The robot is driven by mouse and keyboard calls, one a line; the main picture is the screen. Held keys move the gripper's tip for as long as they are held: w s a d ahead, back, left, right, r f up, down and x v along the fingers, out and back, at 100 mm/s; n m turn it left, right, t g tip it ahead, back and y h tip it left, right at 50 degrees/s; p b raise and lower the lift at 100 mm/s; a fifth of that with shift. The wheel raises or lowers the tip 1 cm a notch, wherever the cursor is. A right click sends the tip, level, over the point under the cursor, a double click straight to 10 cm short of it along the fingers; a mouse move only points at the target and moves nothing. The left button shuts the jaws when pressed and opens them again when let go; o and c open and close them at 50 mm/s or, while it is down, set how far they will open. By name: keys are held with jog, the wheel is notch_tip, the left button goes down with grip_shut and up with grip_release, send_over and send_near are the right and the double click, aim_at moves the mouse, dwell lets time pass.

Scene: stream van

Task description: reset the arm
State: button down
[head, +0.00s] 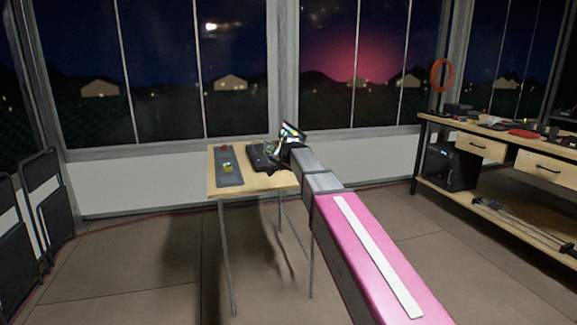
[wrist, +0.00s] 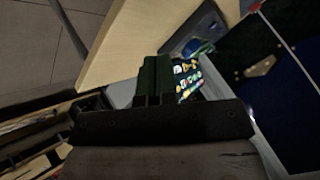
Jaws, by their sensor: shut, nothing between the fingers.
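My arm reaches out from the lower right of the head view over a small wooden table (head: 255,187). Its far end is above the table's right side, where the fingers are too small to make out. In the wrist view my gripper (wrist: 155,70) shows two dark fingers side by side, shut with nothing held. A panel with several small coloured patches (wrist: 189,76) shows just right of the fingers. I cannot tell whether it touches them.
On the table a grey mat (head: 229,178) bears a yellow item (head: 228,168); a red item (head: 224,148) is near its far end. A black object (head: 262,157) lies beside it. A workbench (head: 440,121) stands right, folded chairs (head: 50,195) left. Floor between is clear.

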jog(key=s+d+f+n+g+h, duration=0.1)
jog(key=s+d+f+g, duration=0.1)
jog(key=s+d+f, duration=0.5)
jog(key=s+d+f+n+g+h, duration=0.1)
jog(key=s+d+f, duration=0.6)
jog(key=s+f, duration=0.7)
jog(key=s+d+f+n+g+h, duration=0.1)
jog(key=s+d+f+n+g, duration=0.1)
jog(key=s+d+f+g, duration=0.3)
jog(key=s+d+f, duration=0.3)
jog(key=s+f, duration=0.3)
jog(key=s, duration=0.1)
jog(key=shift+f, duration=0.15)
jog(key=shift+s, duration=0.1)
